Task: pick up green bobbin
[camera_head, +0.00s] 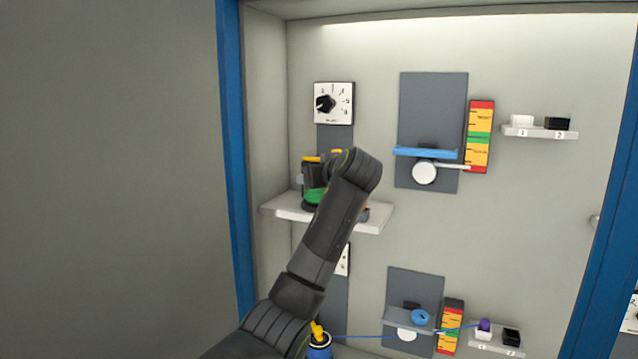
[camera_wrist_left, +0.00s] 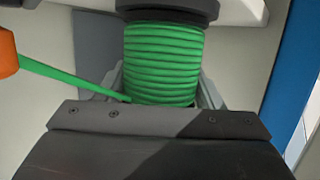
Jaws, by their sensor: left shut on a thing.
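The green bobbin (camera_wrist_left: 162,62) fills the upper middle of the left wrist view. It is wound with green cable between dark flanges, and a green strand runs off to the left. In the head view the bobbin (camera_head: 315,196) shows on the upper white shelf, partly hidden by my left arm. My left gripper (camera_wrist_left: 165,90) is shut on the bobbin, with its fingers on either side of it. In the head view the gripper is mostly hidden behind the arm and bobbin. My right gripper is in neither view.
The white shelf (camera_head: 285,207) lies under the bobbin. An orange part (camera_wrist_left: 7,52) is at the left of the wrist view. A blue bobbin (camera_head: 319,347) stands below with a blue cable running right. A dial (camera_head: 333,103) and grey panels are on the back wall. Blue posts (camera_head: 234,150) frame the cabinet.

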